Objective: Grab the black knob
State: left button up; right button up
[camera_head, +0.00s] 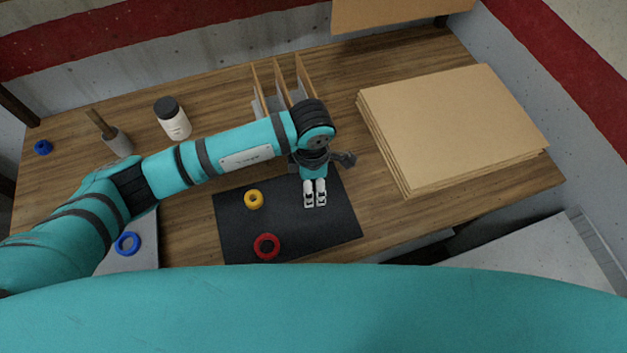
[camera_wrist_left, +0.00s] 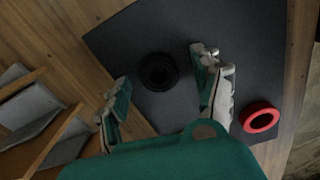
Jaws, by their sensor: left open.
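The black knob (camera_wrist_left: 158,71) shows in the left wrist view as a dark round piece with a hollow centre on the black mat (camera_wrist_left: 255,50). In the head view I cannot make it out; my left gripper probably covers it. My left gripper (camera_head: 315,194) points down over the right part of the mat (camera_head: 230,220). In the left wrist view its fingers (camera_wrist_left: 163,85) are spread and empty, with the knob between and beyond their tips. I cannot tell the exact height gap. My right gripper is in neither view.
A yellow ring (camera_head: 254,199) and a red ring (camera_head: 266,246) lie on the mat. A wooden rack (camera_head: 283,85) stands behind my left arm. Stacked boards (camera_head: 450,120) lie right. A white bottle (camera_head: 172,119) and a blue ring (camera_head: 127,243) are left.

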pick_arm(q)
jog(key=c, duration=1.3)
